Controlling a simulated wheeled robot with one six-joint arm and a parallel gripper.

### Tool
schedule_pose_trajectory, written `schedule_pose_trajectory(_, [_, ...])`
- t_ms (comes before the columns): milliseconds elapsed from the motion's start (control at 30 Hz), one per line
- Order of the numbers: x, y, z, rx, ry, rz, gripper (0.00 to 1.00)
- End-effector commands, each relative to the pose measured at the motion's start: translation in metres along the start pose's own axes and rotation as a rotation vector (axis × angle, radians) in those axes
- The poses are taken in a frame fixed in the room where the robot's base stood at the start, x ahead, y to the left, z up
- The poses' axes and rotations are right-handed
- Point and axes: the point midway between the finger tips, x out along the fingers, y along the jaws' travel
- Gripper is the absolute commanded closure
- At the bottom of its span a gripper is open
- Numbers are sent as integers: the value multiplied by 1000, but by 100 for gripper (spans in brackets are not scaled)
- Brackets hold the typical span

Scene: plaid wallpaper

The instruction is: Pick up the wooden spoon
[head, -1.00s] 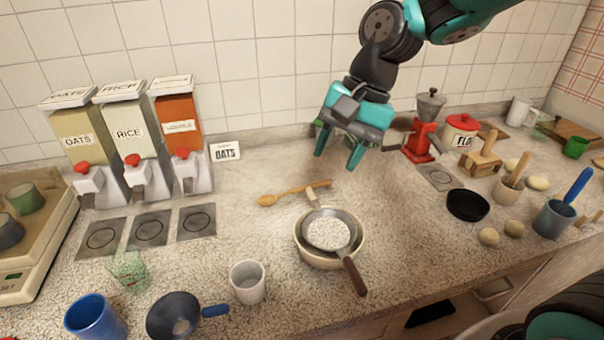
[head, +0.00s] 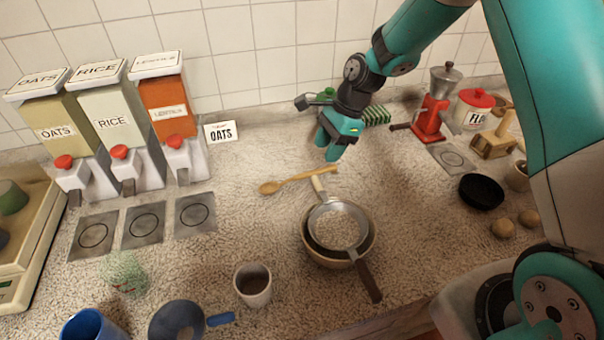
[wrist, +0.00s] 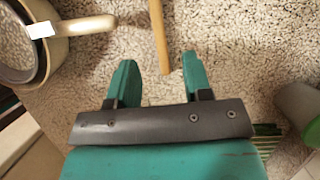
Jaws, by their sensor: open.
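The wooden spoon (head: 293,182) lies on the speckled counter behind the sieve and bowl, its bowl end to the left and its handle end to the right. In the wrist view its handle (wrist: 159,36) comes down from the top edge and ends between the fingertips. My gripper (head: 328,152) is open, tilted down, just behind the handle end in the head view. It also shows in the wrist view (wrist: 158,66), with one finger on each side of the handle and a gap to each. I cannot tell its exact height above the counter.
A red grinder (head: 431,117) and a green ribbed item (head: 376,116) stand right of my gripper.

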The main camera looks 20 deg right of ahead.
Motion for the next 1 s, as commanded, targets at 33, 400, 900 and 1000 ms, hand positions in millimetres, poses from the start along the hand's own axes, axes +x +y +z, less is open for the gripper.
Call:
schedule_pose_trajectory(33, [5,0,1,0,0,2,54])
schedule_pose_trajectory(400, [44,1,1,-4,0,6,54])
schedule_pose_trajectory(900, [66,0,-1,-5,1,0,73])
schedule_pose_trajectory(1000, [66,0,-1,-5,1,0,96])
